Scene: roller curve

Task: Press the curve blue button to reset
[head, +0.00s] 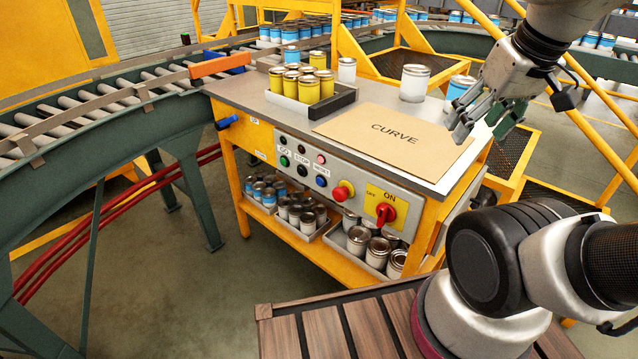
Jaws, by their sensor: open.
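The blue button (321,181) is the rightmost of a lower row of three on the grey control panel (362,222) on the workbench front. A green button (284,161) and a black button (302,172) are to its left. A small label is above the blue button. A tan board (345,128) reading "CURVE" lies on the bench top above the panel. My gripper (480,128) is open and empty over the right end of the bench top, up and right of the blue button and apart from it.
A red mushroom knob (343,190) and a red rotary switch (385,213) sit right of the button. Yellow cans (308,88) and white cans (414,82) stand on the bench. A roller conveyor (100,105) curves past at left. The floor before the panel's left is clear.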

